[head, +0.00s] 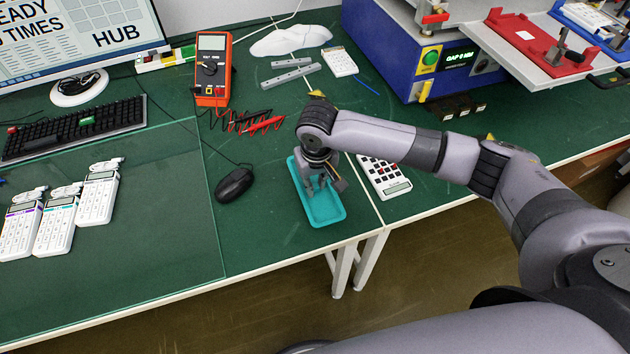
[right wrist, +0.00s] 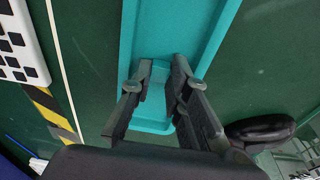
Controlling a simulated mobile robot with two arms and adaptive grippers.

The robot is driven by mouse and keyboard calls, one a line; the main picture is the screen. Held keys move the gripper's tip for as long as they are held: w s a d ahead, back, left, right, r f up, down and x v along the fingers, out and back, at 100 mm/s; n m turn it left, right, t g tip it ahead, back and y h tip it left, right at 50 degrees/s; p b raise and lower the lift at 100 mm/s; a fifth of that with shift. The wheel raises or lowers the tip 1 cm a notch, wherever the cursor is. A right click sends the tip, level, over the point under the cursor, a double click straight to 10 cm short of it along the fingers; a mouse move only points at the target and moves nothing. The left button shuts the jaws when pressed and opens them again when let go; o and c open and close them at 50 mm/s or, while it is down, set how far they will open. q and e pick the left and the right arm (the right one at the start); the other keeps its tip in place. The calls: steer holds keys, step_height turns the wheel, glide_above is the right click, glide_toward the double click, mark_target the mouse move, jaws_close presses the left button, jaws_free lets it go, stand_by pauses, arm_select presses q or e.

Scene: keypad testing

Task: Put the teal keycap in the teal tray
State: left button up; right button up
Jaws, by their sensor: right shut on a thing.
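The teal tray (head: 325,212) lies on the green table near its front edge, and it also fills the upper middle of the right wrist view (right wrist: 190,22). My right gripper (head: 318,186) reaches down over the tray's far half. In the right wrist view the two fingers (right wrist: 162,82) are closed in on the small teal keycap (right wrist: 157,74), with the tray behind it. The keycap's colour nearly merges with the tray, so its height above the tray floor is hard to tell. In the head view the gripper hides the keycap. My left gripper is not in view.
A white keypad with black keys (head: 384,176) lies close right of the tray. A black mouse (head: 234,184) is to its left. An orange multimeter (head: 212,70) with red and black leads stands behind. Several white handheld devices (head: 98,198) lie at left.

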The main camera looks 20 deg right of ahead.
steer(key=o, duration=0.5)
steer(key=shift+f, duration=0.1)
steer(key=r, duration=0.4)
steer(key=s+r, duration=0.1)
steer(key=r, duration=0.7)
steer(key=shift+s+a+r, duration=0.15)
steer(key=shift+s, duration=0.1)
